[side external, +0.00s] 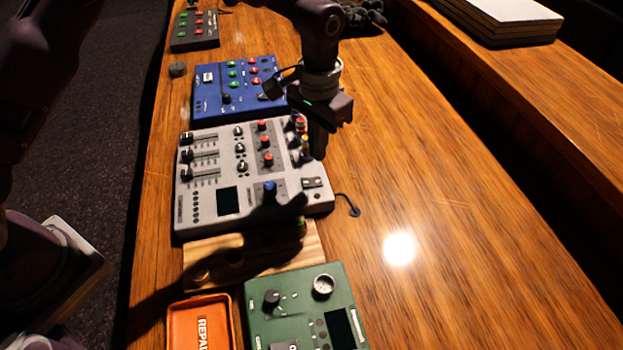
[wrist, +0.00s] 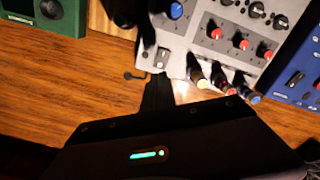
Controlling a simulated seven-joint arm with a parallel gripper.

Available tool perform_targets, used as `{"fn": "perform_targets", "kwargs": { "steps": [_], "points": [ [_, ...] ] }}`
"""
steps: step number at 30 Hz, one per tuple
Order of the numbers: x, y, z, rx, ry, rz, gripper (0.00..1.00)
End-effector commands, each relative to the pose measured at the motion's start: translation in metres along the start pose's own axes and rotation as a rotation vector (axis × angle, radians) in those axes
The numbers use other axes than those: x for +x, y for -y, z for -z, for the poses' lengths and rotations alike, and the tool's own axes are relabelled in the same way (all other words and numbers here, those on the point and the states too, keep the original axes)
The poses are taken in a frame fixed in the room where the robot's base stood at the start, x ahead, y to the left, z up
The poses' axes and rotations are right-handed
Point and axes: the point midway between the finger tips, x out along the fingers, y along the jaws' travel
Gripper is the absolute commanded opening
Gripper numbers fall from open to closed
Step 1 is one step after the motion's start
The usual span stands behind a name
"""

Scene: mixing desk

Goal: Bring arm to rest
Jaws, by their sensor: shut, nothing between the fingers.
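My gripper (side external: 318,150) hangs pointing down above the right edge of the grey mixer (side external: 222,172) in the side external view. Its fingers are shut and nothing shows between them. In the wrist view my gripper (wrist: 158,100) is dark and reaches toward the edge of the grey mixer (wrist: 195,35). The mixer has sliders, black and red knobs, a blue knob and a small dark screen. Several coloured plugs (wrist: 228,88) stick out along its edge beside the gripper. The gripper appears apart from the mixer, but the exact gap is hard to tell.
A blue device (side external: 212,105) lies beyond the mixer. A green device (side external: 300,290), an orange tray (side external: 174,325) and a wooden block with holes (side external: 205,258) are nearer. A short black cable (side external: 351,208) lies right of the mixer. The desk's right side (side external: 460,230) is clear.

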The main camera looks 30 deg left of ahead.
Motion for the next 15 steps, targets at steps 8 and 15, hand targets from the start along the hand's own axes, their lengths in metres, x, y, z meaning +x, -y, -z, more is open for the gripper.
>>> {"fn": "perform_targets", "kwargs": {
  "steps": [8, 15],
  "points": [
    [0.000, 0.000, 0.000, 0.000, -0.001, 0.000, 0.00],
    [-0.089, 0.031, -0.033, -0.049, -0.096, -0.003, 0.00]
  ]
}}
